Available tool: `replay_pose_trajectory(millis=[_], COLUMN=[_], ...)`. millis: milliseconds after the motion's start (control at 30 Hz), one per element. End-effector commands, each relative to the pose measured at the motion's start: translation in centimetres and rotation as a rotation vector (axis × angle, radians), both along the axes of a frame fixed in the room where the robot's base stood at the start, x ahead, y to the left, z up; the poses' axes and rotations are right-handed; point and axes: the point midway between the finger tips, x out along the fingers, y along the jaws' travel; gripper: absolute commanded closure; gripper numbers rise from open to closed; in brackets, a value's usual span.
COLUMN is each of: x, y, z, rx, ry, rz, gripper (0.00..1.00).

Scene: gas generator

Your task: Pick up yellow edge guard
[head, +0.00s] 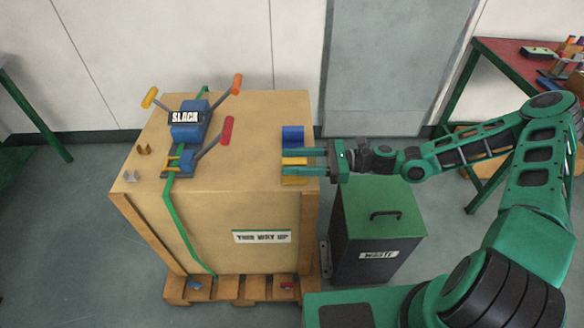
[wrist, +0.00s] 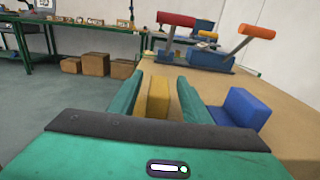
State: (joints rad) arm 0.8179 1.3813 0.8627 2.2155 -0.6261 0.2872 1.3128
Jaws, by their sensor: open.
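The yellow edge guard (head: 294,181) lies on top of the wooden crate (head: 240,215) near its right edge, in front of a blue block (head: 292,133). My gripper (head: 286,160) reaches in from the right over it, partly hiding it in the head view. In the wrist view, the yellow edge guard (wrist: 158,97) shows between the two green fingers of my open gripper (wrist: 160,82). A gap shows beside it at the right finger. I cannot tell if either finger touches it. The blue block (wrist: 240,108) lies outside the right finger.
A blue ratchet device (head: 190,125) with a green strap (head: 175,215) sits on the crate's left half. A waste bin (head: 375,235) stands right of the crate. A red-topped table (head: 510,55) is at the far right.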

Motion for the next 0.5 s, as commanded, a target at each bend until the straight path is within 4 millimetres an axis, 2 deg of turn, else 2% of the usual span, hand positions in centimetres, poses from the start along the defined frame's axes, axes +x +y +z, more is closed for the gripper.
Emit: replay_pose_trajectory(millis=[133, 167, 300, 333, 500], x=[0.01, 0.01, 0.01, 0.01, 0.01], y=[-0.02, -0.02, -0.03, -0.04, -0.05], z=[0.0, -0.01, -0.01, -0.01, -0.01], rx=[0.0, 0.0, -0.001, -0.001, -0.001], ry=[0.0, 0.0, 0.0, 0.0, 0.0], rz=[0.0, 0.0, 0.0, 0.0, 0.0], gripper=[0.56, 0.61, 0.94, 1.0, 1.0])
